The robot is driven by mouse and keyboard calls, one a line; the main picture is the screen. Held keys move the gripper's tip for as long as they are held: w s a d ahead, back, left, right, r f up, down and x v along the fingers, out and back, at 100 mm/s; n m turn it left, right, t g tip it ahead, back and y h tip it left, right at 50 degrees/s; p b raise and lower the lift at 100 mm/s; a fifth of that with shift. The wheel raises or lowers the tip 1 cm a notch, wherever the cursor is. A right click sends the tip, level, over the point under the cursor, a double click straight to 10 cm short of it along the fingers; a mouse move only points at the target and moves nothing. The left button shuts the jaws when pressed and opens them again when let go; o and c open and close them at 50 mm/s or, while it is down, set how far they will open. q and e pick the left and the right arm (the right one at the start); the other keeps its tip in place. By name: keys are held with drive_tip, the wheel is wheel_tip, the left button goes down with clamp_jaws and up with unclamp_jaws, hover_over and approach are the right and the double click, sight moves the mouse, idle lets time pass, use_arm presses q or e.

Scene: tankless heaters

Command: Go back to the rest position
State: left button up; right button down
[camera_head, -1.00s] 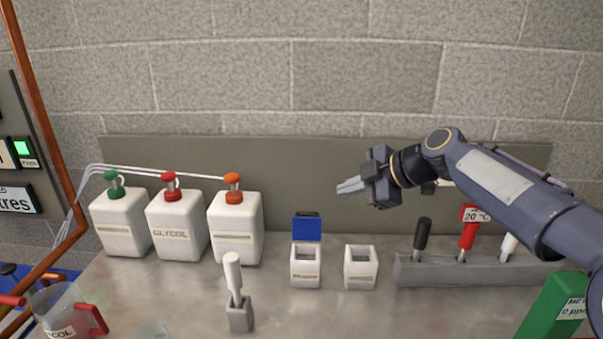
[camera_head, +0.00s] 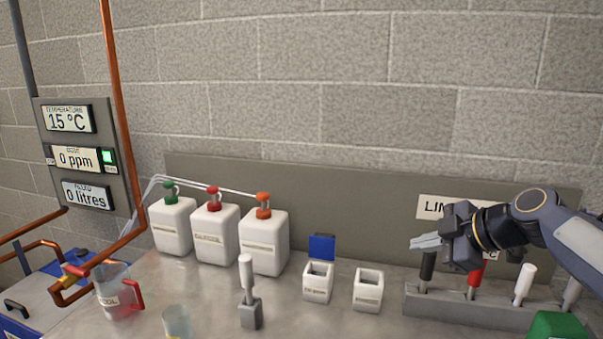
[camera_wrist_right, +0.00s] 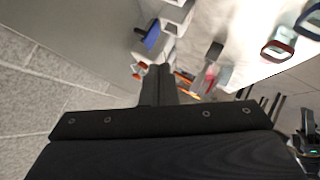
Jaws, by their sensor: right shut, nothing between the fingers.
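My right gripper (camera_head: 428,242) is shut and empty. In the head view it hangs in front of the grey back panel, over the rack of probes (camera_head: 480,308), with its fingertips pointing left. It hides part of the sign (camera_head: 437,207) and the tops of the black probe (camera_head: 427,268) and red probe (camera_head: 474,280); I cannot tell whether it touches them. In the right wrist view the closed fingers (camera_wrist_right: 157,80) point toward the counter, with nothing between them. My left gripper does not show.
Three white bottles (camera_head: 215,235) with coloured pumps stand at the back. Two small white boxes (camera_head: 367,290), a white-handled tool in a stand (camera_head: 249,312), a jug with a red handle (camera_head: 115,292) and a green box (camera_head: 556,325) are on the counter. Display panels (camera_head: 76,158) hang at left.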

drive_tip(key=s+a+f+m+g+h+p, duration=0.1)
drive_tip(key=s+f+m+p, duration=0.2)
drive_tip(key=s+m, duration=0.6)
drive_tip(key=s+a+f+m+g+h+p, duration=0.1)
drive_tip(key=s+f+m, duration=0.7)
drive_tip(key=s, duration=1.1)
drive_tip(key=shift+s+a+f+m+h+p, duration=0.2)
drive_tip(key=shift+s+a+m+h+p, duration=0.25)
drive_tip(key=shift+m+h+p, duration=0.45)
